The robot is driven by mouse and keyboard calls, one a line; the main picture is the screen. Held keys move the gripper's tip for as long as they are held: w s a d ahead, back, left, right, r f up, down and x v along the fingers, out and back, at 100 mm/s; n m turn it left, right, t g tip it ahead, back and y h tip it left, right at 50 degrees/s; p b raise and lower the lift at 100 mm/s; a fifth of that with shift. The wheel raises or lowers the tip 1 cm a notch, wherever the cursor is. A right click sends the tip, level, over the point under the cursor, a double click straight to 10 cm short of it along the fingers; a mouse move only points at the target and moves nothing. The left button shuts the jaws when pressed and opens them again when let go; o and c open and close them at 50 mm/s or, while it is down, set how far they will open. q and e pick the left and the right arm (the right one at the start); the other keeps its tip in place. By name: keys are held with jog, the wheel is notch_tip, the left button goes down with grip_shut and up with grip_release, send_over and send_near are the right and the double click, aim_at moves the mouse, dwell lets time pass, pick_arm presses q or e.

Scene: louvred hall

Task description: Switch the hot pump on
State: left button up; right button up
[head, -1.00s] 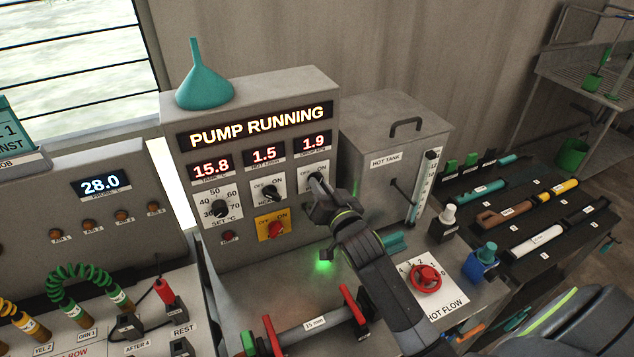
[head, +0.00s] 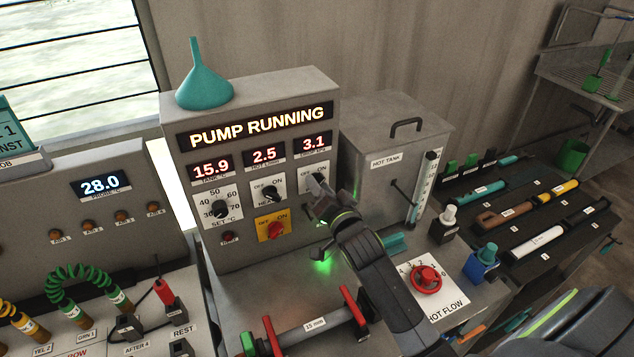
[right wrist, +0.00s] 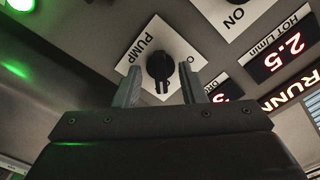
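The pump switch is a black rotary knob (right wrist: 160,66) on a white plate marked PUMP, in the right wrist view. In the head view its plate (head: 315,169) is partly hidden by my gripper, at the right of the grey control panel (head: 250,105). The panel's top display (head: 258,128) reads PUMP RUNNING. My right gripper (head: 320,190) is just in front of the switch. Its fingers (right wrist: 160,88) are open and empty, with the knob seen beyond and between their tips. I cannot tell whether they touch it. My left gripper is out of view.
A black heater knob (head: 268,191) and a red knob on a yellow plate (head: 275,228) are beside the gripper. The hot tank (head: 375,145) stands right of the panel. A red valve wheel (head: 426,278) and a clamped pipe (head: 312,328) are on the bench nearer me.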

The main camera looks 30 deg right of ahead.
jog(key=s+p, duration=0.1)
jog(key=s, duration=0.3)
jog(key=shift+a+p, duration=0.15)
jog(key=shift+p, duration=0.2)
jog(key=shift+r, duration=0.1)
jog(key=s+r+p, duration=0.3)
jog(key=r, duration=0.9)
jog(key=shift+s+f, duration=0.1)
jog(key=shift+f, duration=0.05)
dwell(0.5)
